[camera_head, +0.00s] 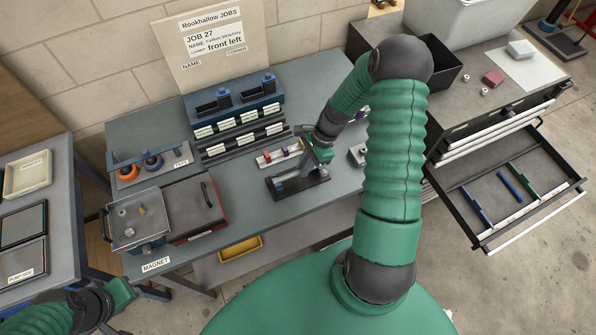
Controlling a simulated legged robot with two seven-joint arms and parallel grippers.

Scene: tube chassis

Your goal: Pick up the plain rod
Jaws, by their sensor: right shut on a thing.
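My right gripper (318,153) is shut at the middle of the bench, just above the right end of a dark fixture (283,194). A light rack (266,161) with small red and purple pieces stands just behind and to the left. My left gripper (118,296) is at the bottom left, away from the bench items; its jaw opening is unclear.
A tray of small parts (124,234) and a red-edged case (196,235) lie at the left of the bench (248,203). Labelled bins (240,122) stand behind. An open drawer (478,184) with blue and green bars juts out at the right.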

